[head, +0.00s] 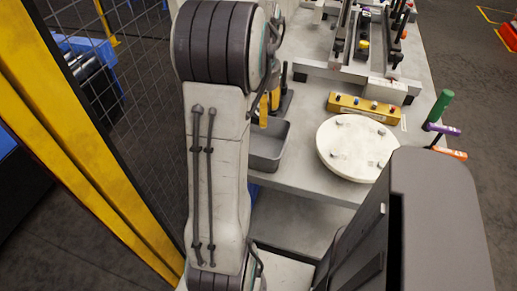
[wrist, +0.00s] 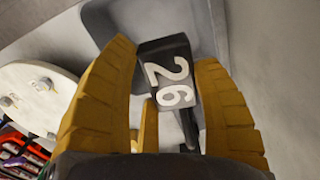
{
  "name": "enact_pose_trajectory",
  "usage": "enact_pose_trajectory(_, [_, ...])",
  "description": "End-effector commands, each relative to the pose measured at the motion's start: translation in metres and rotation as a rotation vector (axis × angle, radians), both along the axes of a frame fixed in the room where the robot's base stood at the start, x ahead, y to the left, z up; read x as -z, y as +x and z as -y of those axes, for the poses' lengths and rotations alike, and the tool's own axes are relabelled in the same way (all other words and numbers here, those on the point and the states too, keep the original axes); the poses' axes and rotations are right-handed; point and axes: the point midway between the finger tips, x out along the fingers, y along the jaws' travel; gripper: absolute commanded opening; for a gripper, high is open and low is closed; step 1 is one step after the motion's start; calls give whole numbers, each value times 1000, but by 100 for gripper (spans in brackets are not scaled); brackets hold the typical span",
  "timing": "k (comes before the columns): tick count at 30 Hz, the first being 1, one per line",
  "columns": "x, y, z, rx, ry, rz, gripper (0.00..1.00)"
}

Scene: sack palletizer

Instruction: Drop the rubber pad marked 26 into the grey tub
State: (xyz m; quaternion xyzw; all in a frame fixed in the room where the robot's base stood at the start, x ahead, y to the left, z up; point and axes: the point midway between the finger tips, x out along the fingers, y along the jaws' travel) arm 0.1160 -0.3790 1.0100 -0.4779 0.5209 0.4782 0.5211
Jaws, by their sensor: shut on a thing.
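The rubber pad marked 26 (wrist: 168,72) is a dark block with white digits in the wrist view. It sits between the yellow fingers of my gripper (wrist: 164,57), which is shut on it. The grey tub (head: 266,163) stands on the table right of my arm in the head view, its left part hidden by the arm. Part of the tub (wrist: 100,22) also shows beyond the pad in the wrist view. In the head view a yellow part of my gripper (head: 264,109) shows near the tub's far end; the pad cannot be made out there.
A round white plate with metal studs (head: 345,140) lies right of the tub. Behind it is a yellow block with coloured buttons (head: 363,107). Tools with green, purple and orange handles (head: 440,107) stand at the table's right edge. A mesh fence (head: 108,75) is at the left.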

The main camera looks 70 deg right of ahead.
Motion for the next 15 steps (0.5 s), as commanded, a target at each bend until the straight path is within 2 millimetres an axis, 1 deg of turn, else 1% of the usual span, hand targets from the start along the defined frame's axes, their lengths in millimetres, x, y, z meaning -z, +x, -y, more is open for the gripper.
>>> enact_pose_trajectory(8, [1, 0, 0, 0, -1, 0, 27])
enact_pose_trajectory(9, [1, 0, 0, 0, -1, 0, 61])
enact_pose_trajectory(15, [1, 0, 0, 0, -1, 0, 79])
